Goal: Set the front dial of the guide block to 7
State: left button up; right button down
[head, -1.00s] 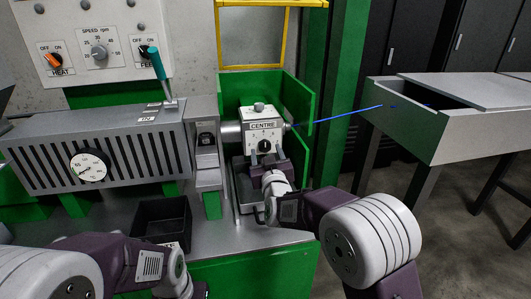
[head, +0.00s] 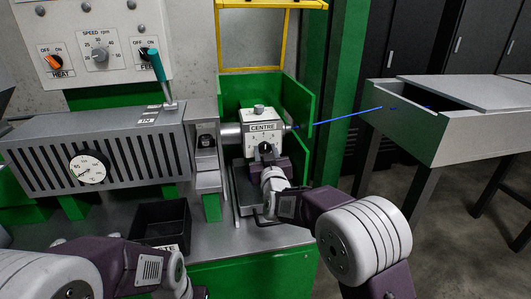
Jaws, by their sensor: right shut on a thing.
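The guide block (head: 247,131) is a pale box with a "CENTRE" label, a grey knob on top and a black dial (head: 266,148) on its front. My right gripper (head: 267,156) is at the front dial, shut on it, and hides its lower part. The dial's number and pointer are too small to read. A thin blue cable (head: 345,117) runs from the block's right side to the grey trough. My left arm shows at the lower left; its gripper fingers are not visible.
Green guard walls (head: 293,97) stand behind and right of the block, with a yellow frame (head: 250,68) above. A grey slotted housing with a gauge (head: 87,169) is at left. A black bin (head: 161,224) sits below it. The grey trough (head: 410,121) is at right.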

jog(key=m+b, duration=0.1)
jog(key=m, duration=0.3)
jog(key=shift+d+m+b, duration=0.1)
jog(key=shift+m+b, duration=0.2)
jog(key=shift+b, duration=0.1)
jog(key=m+b, duration=0.2)
jog(key=m, duration=0.1)
jog(key=shift+f+g, duration=0.1)
jog(key=shift+g, duration=0.2)
jog(key=m+b, duration=0.4)
jog(key=m, duration=0.1)
jog(key=shift+d, duration=0.15)
jog(key=shift+m+y+b, duration=0.5)
jog(key=shift+m+b, duration=0.9)
jog(key=shift+m, duration=0.5)
jog(key=c, duration=0.9)
grip_release()
